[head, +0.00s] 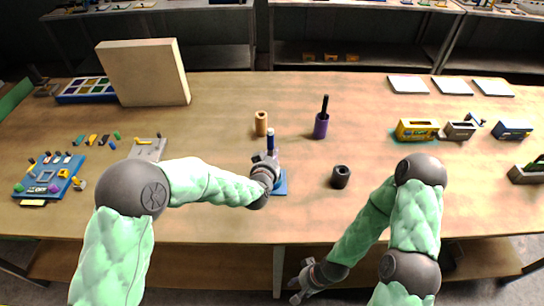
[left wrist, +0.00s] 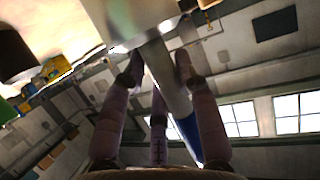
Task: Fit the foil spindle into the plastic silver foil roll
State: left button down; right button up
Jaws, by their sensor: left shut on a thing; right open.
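A blue base (head: 281,187) shows under the left hand, which hides the rod's lower part. My right gripper (head: 308,278) is open and empty, low before the table's front edge.
A tan roll (head: 261,124), a purple roll with a black rod (head: 321,126) and a black roll (head: 340,177) stand near the left hand. A large beige block (head: 145,75) is at the back left. Small boxes (head: 417,130) stand at right. The table's (head: 225,220) front middle is clear.

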pick_arm(q)
jog(key=c, duration=0.9)
grip_release()
jog(key=shift+c, duration=0.2)
jog(key=shift+r, duration=0.2)
jog(key=p+v, duration=0.3)
jog(key=v, duration=0.9)
jog(key=shift+r, duration=0.3)
jog(key=shift+s, duration=0.1)
